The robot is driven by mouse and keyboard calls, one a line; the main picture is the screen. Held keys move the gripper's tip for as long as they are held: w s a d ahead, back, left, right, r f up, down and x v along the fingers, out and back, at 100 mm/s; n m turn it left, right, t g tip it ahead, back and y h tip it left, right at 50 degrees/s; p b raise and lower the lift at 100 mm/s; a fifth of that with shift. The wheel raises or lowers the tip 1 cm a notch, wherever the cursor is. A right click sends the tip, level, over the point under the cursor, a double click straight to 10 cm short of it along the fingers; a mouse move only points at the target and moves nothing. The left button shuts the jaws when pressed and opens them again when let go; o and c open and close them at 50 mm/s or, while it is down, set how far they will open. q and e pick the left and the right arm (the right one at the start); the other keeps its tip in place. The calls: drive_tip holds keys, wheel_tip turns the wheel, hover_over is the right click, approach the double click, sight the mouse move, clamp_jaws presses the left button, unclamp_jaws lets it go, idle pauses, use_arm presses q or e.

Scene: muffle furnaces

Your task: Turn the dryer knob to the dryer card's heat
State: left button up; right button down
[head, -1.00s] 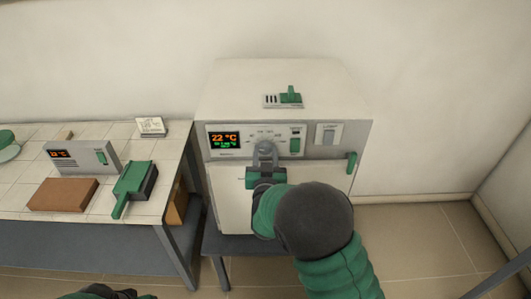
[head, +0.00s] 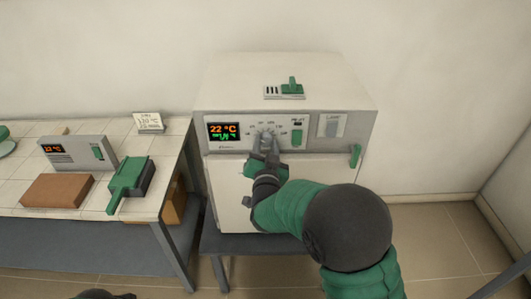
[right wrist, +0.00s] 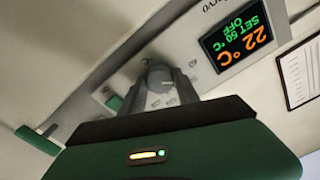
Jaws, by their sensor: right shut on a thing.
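The furnace-like dryer (head: 225,185) stands on a low grey stand. Its grey knob (head: 266,136) sits mid-panel inside a printed dial. My right gripper (head: 266,147) is shut on the knob, jaws tilted; the right wrist view shows the knob (right wrist: 160,78) between the grey fingers. The dryer display (head: 224,132) shows 22 °C; in the right wrist view it (right wrist: 237,43) also reads SET 50 °C and OFF. A small white card (head: 149,122) stands at the back of the left bench; its number looks like 120 °C, but is small. My left gripper is not in view.
A green door handle (head: 355,155) is at right.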

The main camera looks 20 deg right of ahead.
drive_tip(key=m+b, duration=0.5)
drive_tip(key=b, duration=0.1)
drive_tip(key=m+b, duration=0.6)
drive_tip(key=f+m+b, duration=0.1)
drive_tip(key=m+b, duration=0.4)
drive_tip(key=b, duration=0.2)
drive_tip(key=shift+m+b, duration=1.5)
drive_tip(key=shift+m, duration=0.3)
drive_tip(key=c, duration=1.3)
unclamp_jaws()
drive_tip(key=shift+c, duration=0.2)
drive_tip(key=o, duration=0.4)
drive_tip(key=shift+r, duration=0.2)
drive_tip(key=shift+o, duration=0.2)
